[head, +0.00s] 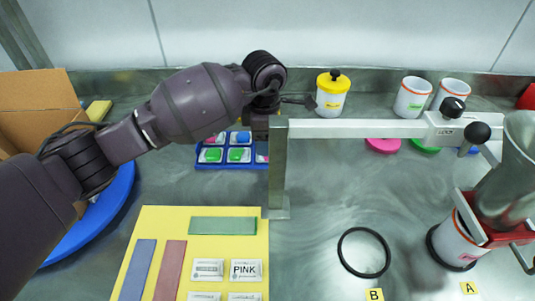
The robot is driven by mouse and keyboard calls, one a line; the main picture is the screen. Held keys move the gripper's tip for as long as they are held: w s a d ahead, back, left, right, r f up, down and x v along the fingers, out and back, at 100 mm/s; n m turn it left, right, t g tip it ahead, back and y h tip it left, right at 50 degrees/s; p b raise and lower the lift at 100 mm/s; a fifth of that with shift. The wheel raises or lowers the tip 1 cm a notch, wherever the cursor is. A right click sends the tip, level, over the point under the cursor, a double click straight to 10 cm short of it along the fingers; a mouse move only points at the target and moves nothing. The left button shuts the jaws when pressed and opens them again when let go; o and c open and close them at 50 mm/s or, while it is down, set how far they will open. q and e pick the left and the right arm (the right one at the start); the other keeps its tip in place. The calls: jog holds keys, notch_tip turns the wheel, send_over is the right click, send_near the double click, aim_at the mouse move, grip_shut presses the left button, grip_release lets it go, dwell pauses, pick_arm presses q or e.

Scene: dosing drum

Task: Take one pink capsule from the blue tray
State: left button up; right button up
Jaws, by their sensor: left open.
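The blue tray (203,165) lies on the steel bench near the centre. One pink capsule (214,138) shows in the back row at the left. Another pink piece (262,158) shows at the tray's right end, partly covered. Green capsules (238,155) sit in the front row. My left gripper (261,132) is over the tray's right end, pointing down; its fingers are small and partly hidden, and nothing shows held in it. My arm and gripper hide part of the tray's back. My right gripper is out of view.
A metal post (279,170) with a white crossbar (360,129) stands just right of the tray, close to my gripper. A yellow-lidded jar (333,95) stands behind. A yellow board (165,223) lies in front. A black ring (363,252) lies on open bench.

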pick_arm(q)
notch_tip(320, 180, down, 4)
jog(key=shift+s+d+r+b, duration=0.1)
jog(key=shift+b, duration=0.25)
jog(key=shift+s+f, duration=0.15)
jog(key=shift+f, duration=0.1)
jog(key=c, duration=0.6)
jog(key=shift+c, duration=0.4)
